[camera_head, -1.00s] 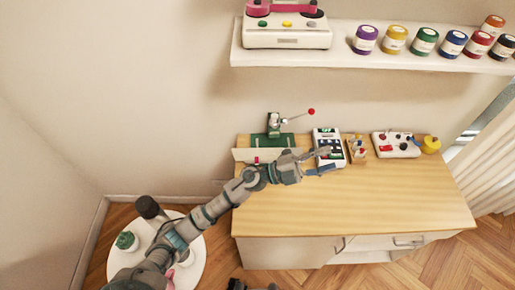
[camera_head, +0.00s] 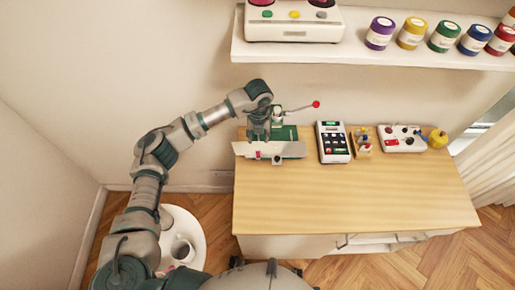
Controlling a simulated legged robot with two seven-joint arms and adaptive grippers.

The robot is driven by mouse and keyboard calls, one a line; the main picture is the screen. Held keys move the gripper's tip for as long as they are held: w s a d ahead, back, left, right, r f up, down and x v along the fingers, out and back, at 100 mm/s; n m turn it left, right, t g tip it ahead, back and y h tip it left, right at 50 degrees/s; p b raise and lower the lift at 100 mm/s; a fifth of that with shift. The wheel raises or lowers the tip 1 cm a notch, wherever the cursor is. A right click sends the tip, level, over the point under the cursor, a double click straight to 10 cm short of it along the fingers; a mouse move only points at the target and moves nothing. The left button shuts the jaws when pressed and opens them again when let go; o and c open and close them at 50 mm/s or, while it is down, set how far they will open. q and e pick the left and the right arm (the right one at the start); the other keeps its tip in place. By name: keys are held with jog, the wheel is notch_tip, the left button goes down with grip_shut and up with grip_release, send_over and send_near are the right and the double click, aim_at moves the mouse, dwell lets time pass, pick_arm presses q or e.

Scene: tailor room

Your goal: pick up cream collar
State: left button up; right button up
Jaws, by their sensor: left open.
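A flat, cream-coloured strip (camera_head: 290,150), which looks like the cream collar, lies at the back left of the wooden table in front of a green press with a red-knobbed lever (camera_head: 315,104). A small red piece shows at the strip's front edge. My left gripper (camera_head: 258,138) points down from above, over the press and the strip's back edge. It is open, with nothing seen between its fingers. It hides part of the press, and I cannot tell whether it touches the strip. My right gripper is not in view.
Right of the press on the wooden table (camera_head: 350,200) stand a keypad device (camera_head: 333,142), a small wooden holder (camera_head: 362,144), a white box with knobs (camera_head: 402,138) and a yellow object (camera_head: 438,138). A shelf (camera_head: 370,55) with jars overhangs behind. The table's front is clear.

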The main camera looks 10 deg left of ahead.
pick_arm(q)
send_over(258, 155)
jog(key=f, duration=0.5)
jog(key=shift+w, duration=0.25)
jog(key=shift+d+f, duration=0.1)
jog(key=shift+f, duration=0.25)
jog(key=f, duration=0.5)
jog(key=shift+s, duration=0.3)
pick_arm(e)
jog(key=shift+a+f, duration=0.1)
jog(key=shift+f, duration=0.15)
pick_arm(q)
jog(key=c, duration=0.9)
